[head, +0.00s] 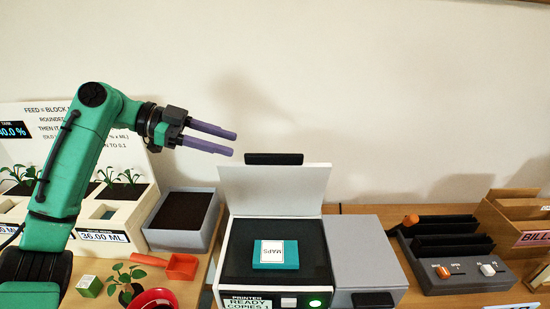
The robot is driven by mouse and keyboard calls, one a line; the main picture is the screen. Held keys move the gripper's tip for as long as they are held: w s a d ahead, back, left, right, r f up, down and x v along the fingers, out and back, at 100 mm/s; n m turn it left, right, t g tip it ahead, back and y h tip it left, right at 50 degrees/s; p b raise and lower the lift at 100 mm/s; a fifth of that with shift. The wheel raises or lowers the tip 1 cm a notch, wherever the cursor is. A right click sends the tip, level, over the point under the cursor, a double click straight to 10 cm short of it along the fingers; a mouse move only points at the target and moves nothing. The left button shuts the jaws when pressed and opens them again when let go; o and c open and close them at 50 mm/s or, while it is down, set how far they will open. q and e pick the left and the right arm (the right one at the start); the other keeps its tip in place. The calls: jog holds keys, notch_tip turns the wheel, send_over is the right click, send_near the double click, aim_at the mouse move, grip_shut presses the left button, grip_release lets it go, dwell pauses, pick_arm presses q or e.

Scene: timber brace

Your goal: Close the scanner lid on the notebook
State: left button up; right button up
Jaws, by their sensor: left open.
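The scanner (226,262) stands in the middle of the table, with a dark glass bed and a front panel reading "PRINTER READY COPIES 1". Its white lid (275,190) stands raised at the back, with a black handle (273,159) along its top edge. A teal notebook (275,262) with a white "MAPS" label lies flat on the glass. My left gripper (234,143) has purple fingers, is open and empty, and is in the air left of and a little above the lid handle. It appears apart from the lid. My right gripper is not in view.
A grey box with a black tab (366,250) adjoins the scanner's right side. Further right are a grey slotted device (455,260) and a wooden "BILLS" tray (520,230). Planters, a dark-filled bin (185,213), a red scoop (181,267) and a potted plant stand left.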

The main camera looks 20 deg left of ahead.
aim_at(264, 154)
pick_arm(q)
jog(key=p+x, duration=0.2)
jog(key=x, duration=0.9)
jog(key=shift+w+d+p, duration=0.1)
jog(key=shift+d+p, duration=0.25)
jog(key=shift+d, duration=0.05)
grip_shut()
jog(key=shift+a, duration=0.1)
dwell(0.4)
